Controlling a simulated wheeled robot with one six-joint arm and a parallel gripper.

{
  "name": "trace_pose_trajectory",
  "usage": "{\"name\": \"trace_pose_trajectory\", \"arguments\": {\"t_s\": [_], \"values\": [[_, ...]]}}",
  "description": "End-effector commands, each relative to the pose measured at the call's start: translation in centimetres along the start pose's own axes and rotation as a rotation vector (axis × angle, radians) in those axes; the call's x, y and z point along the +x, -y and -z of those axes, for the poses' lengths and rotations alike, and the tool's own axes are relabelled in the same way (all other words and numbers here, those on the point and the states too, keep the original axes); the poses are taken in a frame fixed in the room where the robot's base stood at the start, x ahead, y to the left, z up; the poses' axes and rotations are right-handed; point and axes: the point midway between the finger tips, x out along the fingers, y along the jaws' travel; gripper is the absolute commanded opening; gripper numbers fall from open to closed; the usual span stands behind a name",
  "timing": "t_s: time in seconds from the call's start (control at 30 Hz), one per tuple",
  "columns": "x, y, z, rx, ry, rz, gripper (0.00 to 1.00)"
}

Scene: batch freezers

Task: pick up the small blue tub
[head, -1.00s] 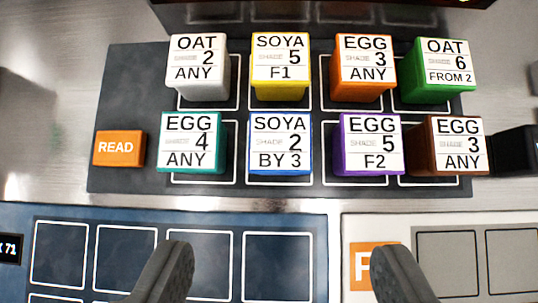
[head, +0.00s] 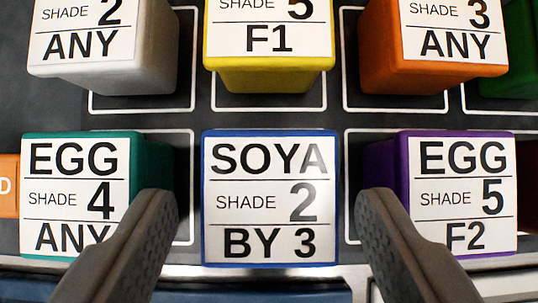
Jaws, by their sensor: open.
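The small blue tub (head: 270,258) stands in the front row of the dark mat, in the middle of the view. Its white label reads SOYA, SHADE 2, BY 3. My gripper (head: 267,205) is open, with one finger on each side of the blue tub. Gaps show between the fingers and the tub, and nothing is held. The left finger overlaps part of the teal tub's label in the picture, and the right finger overlaps the edge of the purple tub.
A teal tub (head: 152,160) stands to the left and a purple tub (head: 385,165) to the right. Behind are a white tub (head: 158,50), a yellow tub (head: 270,80) and an orange tub (head: 430,80). A green tub (head: 515,85) shows at the right edge. The dark mat (head: 195,120) has white outlined cells.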

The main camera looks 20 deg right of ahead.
Motion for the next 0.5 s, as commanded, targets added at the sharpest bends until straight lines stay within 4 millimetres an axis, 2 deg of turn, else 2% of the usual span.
{"name": "trace_pose_trajectory", "arguments": {"t_s": [0.17,0.4,0.5], "values": [[1.2,-0.1,-0.1,0.000,0.001,0.000,0.62],[4.4,-0.1,-0.2,0.000,0.002,0.000,0.62],[5.1,-0.1,-0.2,0.000,0.001,0.000,0.62]]}}
